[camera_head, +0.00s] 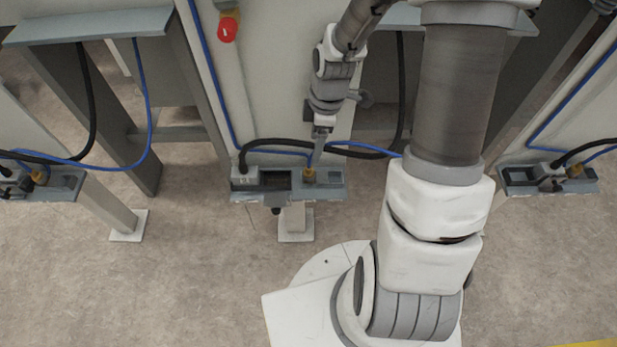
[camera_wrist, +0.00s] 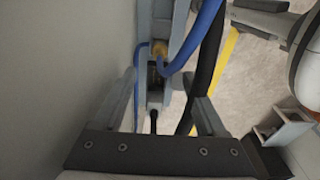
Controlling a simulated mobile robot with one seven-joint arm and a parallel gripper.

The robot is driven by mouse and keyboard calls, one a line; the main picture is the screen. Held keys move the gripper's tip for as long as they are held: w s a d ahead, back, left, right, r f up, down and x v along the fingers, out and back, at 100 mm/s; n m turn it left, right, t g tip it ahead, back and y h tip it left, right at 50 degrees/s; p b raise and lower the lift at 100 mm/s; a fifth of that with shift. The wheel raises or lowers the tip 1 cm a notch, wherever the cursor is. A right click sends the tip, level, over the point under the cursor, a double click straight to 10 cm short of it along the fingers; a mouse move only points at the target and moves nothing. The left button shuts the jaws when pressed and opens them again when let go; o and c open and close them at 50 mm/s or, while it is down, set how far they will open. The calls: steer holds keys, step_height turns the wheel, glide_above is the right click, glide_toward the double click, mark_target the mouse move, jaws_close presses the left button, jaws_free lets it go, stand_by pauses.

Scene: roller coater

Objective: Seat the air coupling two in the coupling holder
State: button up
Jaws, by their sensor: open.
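A brass-coloured air coupling (camera_head: 309,174) with a blue hose is at the right part of the middle grey bracket (camera_head: 330,190). The wrist view also shows the coupling (camera_wrist: 160,49), with the thick blue hose bending close beside it. I cannot tell how deep it sits or which part is the coupling holder. A dark rectangular recess (camera_head: 277,180) lies left of the coupling. My gripper (camera_head: 318,152) is just above the coupling, pointing down. In the wrist view its two fingers (camera_wrist: 163,97) are apart, and nothing is clearly held between them.
A white connector block (camera_head: 245,178) with a black cable is at the bracket's left end. Black and blue lines (camera_head: 360,149) run right behind my gripper. Similar brackets stand at left (camera_head: 55,188) and right (camera_head: 550,182). A red knob (camera_head: 227,29) is above. Floor in front is open.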

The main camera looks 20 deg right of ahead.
mark_target(309, 171)
steer(key=f+b, duration=0.1)
steer(key=f, duration=0.3)
steer(key=a+f+b, duration=0.1)
steer(key=f+b, duration=0.1)
steer(key=f, duration=0.2)
steer(key=f+b, duration=0.1)
steer(key=f, duration=0.2)
steer(key=shift+w+a+f, duration=0.2)
steer(key=shift+w+f, duration=0.05)
steer(key=shift+f, duration=0.15)
jaws_close()
